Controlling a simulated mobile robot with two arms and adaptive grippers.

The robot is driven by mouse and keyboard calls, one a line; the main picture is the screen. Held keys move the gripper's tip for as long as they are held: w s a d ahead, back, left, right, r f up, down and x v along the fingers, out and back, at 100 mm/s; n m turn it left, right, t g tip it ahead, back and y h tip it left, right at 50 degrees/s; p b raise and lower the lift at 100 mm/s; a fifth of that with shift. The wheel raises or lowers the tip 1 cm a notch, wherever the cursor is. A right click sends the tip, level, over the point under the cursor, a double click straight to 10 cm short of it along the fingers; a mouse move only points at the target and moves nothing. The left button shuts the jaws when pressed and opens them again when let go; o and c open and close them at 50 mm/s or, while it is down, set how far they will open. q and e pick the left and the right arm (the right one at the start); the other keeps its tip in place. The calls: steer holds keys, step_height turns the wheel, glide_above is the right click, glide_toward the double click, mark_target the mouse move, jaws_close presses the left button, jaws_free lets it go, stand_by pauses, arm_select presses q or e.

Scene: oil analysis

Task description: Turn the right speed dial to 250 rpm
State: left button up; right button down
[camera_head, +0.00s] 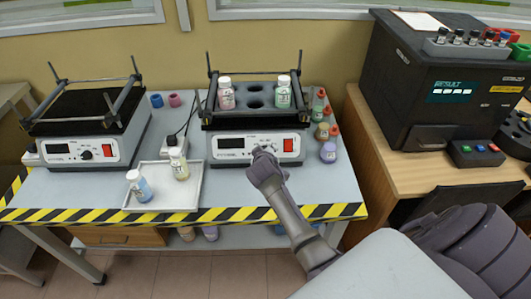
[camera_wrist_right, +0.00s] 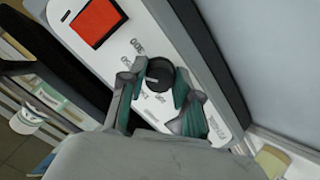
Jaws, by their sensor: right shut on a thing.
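The right shaker (camera_head: 228,145) stands on the grey bench, with a display, a red switch and a speed dial on its front panel. My right gripper (camera_head: 264,158) is at this panel and hides most of the dial in the head view. In the right wrist view the black round dial (camera_wrist_right: 159,71) sits between the two fingers of my right gripper (camera_wrist_right: 157,82), which is shut on it. A printed 300 shows beside the dial; the pointer and the display digits are too small to read. My left gripper is not in view.
A left shaker (camera_head: 87,149) with its own dial stands on the same bench. A white tray (camera_head: 150,203) with bottles lies between the shakers. Bottles stand in the right shaker's rack and to its right. A black analyser (camera_head: 408,100) stands on the wooden table at right.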

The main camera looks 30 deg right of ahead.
steer(key=c, duration=0.8)
jaws_free()
steer(key=shift+c, duration=0.2)
steer(key=v, duration=1.2)
